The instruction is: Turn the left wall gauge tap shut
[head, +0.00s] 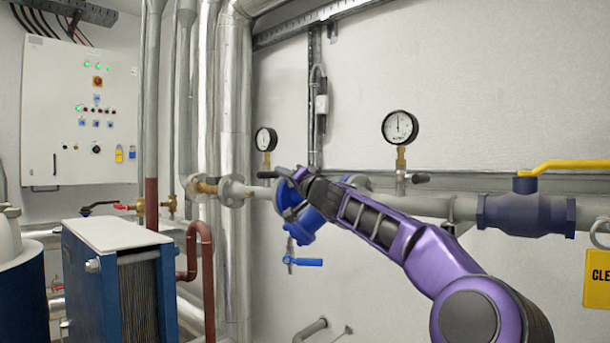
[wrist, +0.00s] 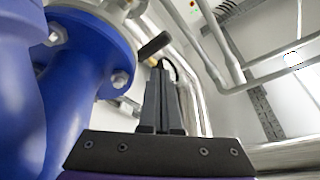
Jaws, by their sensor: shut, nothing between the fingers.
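The left wall gauge (head: 266,139) is a round white dial with a black rim on a brass stem. Its tap has a short black handle (head: 267,174), lying about level and pointing left in the head view. In the wrist view the black handle (wrist: 154,45) shows just above my fingertips, with a bit of brass beside it. My gripper (wrist: 160,68) is shut and empty, its fingertips close to the handle; I cannot tell whether they touch. In the head view my gripper (head: 284,172) is just right of the handle, partly hidden by my wrist.
A blue flanged valve body (wrist: 85,50) is close on the left of my gripper in the wrist view. A blue lever (head: 308,262) hangs below. A second gauge (head: 399,127) and a yellow-handled valve (head: 530,212) are to the right. Vertical pipes (head: 237,90) stand at left.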

